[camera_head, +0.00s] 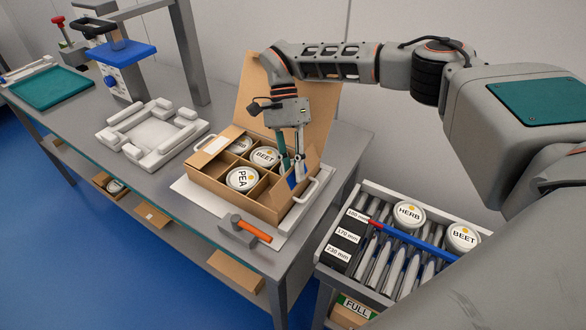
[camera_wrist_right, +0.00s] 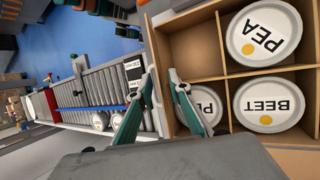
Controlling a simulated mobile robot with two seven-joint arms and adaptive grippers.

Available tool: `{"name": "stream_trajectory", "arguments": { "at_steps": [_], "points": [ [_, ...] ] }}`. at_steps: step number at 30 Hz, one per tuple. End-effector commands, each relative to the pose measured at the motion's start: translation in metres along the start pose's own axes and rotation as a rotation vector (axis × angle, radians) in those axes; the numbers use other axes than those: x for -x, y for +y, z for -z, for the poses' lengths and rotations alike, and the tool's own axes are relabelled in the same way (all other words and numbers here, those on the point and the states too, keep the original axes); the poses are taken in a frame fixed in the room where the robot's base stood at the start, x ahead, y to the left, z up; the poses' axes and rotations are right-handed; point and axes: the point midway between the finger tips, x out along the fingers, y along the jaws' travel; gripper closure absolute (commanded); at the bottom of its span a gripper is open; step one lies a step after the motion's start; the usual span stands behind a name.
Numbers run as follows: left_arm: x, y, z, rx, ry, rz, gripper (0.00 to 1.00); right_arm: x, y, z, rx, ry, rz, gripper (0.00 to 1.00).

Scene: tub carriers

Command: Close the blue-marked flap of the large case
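The large case (camera_head: 215,190) is an open brown carton with dividers on the bench, its tall back lid (camera_head: 250,90) standing up. It holds tubs marked PEA (camera_head: 242,178) and BEET (camera_head: 264,156), and others partly hidden. The flap with a blue mark (camera_head: 296,181) is at the case's right end and stands up, partly hidden by my right gripper (camera_head: 292,168). That gripper points down at this end, fingers apart. In the right wrist view its fingers (camera_wrist_right: 160,80) lie either side of the case's end edge; contact with the flap is unclear. My left gripper is out of view.
A rack (camera_head: 345,225) with HERB (camera_head: 409,214) and BEET tubs stands at the right. A white frame tray (camera_head: 150,130), blue-topped device (camera_head: 122,60) and green mat (camera_head: 50,88) are to the left.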

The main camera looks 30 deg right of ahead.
Motion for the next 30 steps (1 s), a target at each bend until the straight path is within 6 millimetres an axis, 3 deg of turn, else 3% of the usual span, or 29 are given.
{"name": "stream_trajectory", "arguments": {
  "at_steps": [8, 20, 30],
  "points": [
    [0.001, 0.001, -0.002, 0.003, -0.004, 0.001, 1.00, 0.016, -0.001, 0.000, -0.001, 0.001, 0.002, 0.81],
    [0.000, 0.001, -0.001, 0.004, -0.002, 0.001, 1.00, 0.096, -0.001, -0.001, -0.003, 0.003, 0.005, 0.81],
    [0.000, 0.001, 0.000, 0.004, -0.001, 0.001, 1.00, 0.119, 0.000, 0.000, -0.001, 0.000, 0.000, 0.81]
  ]
}}
